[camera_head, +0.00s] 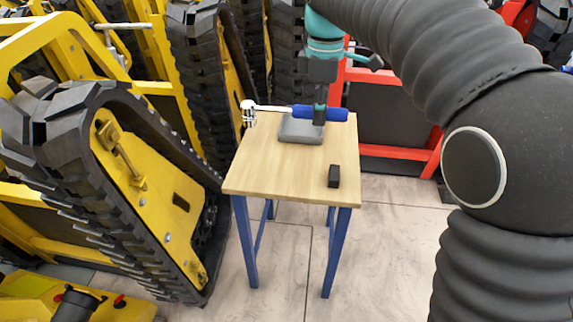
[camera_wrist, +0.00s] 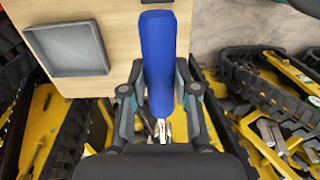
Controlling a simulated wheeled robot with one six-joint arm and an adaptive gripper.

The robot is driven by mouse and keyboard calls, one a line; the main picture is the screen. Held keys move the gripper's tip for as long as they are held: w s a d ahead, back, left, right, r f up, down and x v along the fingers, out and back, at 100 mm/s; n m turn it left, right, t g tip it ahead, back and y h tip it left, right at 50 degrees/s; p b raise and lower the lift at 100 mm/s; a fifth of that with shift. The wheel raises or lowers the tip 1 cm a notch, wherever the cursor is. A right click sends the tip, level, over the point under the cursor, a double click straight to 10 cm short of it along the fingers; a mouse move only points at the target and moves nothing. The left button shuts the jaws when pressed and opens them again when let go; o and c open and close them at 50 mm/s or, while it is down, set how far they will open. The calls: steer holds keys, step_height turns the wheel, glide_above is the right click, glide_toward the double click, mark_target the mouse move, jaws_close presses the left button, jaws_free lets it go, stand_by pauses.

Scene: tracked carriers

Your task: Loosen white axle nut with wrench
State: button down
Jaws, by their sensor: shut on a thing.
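My gripper (camera_head: 319,112) is shut on the blue handle of the wrench (camera_head: 335,114). In the wrist view the wrench (camera_wrist: 158,62) lies between the two fingers of my gripper (camera_wrist: 160,88). Its thin shank runs left in the head view to a shiny silver head. The wrench appears held above the table, with the grey tray below and beside it. In the wrist view my gripper body hides most of the shank and head. I cannot make out a white axle nut in either view.
A wooden table (camera_head: 280,170) with blue legs bears the grey tray (camera_head: 299,139) and a small black block (camera_head: 334,177). A yellow tracked carrier (camera_head: 150,190) stands close on the left. A red-framed carrier (camera_head: 395,152) is behind. Floor in front is clear.

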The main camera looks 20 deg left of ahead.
steer(key=s+b, duration=0.4)
steer(key=s, duration=1.5)
steer(key=shift+s, duration=0.4)
